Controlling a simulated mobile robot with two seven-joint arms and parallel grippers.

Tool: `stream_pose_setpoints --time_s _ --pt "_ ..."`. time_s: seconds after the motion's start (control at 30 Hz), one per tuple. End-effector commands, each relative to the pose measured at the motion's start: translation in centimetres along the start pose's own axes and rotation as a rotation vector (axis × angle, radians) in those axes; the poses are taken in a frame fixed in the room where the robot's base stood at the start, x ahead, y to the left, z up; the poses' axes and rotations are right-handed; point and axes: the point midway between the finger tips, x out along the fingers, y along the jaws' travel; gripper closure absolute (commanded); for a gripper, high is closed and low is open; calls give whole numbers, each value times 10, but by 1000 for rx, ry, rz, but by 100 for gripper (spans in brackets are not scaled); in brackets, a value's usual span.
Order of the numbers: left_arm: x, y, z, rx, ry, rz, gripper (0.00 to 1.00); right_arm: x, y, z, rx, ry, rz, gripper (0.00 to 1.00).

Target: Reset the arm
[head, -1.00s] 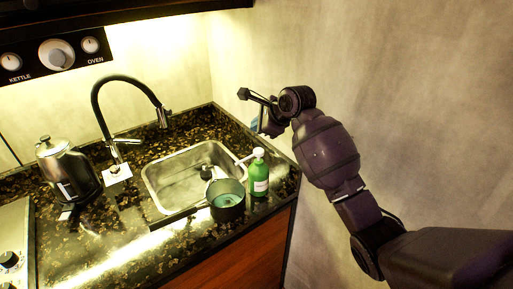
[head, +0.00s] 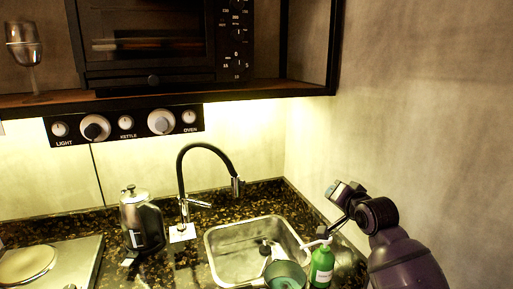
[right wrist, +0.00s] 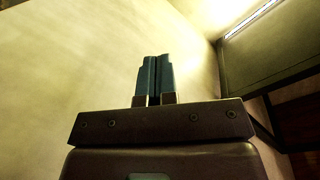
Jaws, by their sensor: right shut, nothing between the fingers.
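My right arm (head: 405,262) comes in from the lower right of the head view, dark and jointed, raised beside the plain wall. My right gripper (head: 338,190) is up above the right end of the counter. In the right wrist view its two blue fingers (right wrist: 154,75) are pressed together, with nothing between them. My left gripper is not in the head view.
Below the gripper are a green pump bottle (head: 321,266), a pot (head: 287,276) and a steel sink (head: 228,228). A black tap (head: 181,170) and a kettle (head: 141,222) stand further left. An overhead shelf (head: 290,90) holds an oven (head: 150,45).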

Motion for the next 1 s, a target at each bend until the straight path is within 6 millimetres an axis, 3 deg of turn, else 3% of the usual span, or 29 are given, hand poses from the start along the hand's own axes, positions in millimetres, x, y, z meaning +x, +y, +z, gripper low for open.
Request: stream_pose_setpoints --time_s 0.2,0.5,0.7,1.0 --pt "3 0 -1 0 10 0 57 -32 53 52 -425 115 12 100" --pt "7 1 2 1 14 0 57 -96 128 137 -781 145 97 100" --pt "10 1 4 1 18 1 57 -148 176 198 -849 88 164 100" --pt "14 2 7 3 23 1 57 -238 245 295 -781 -100 283 100"
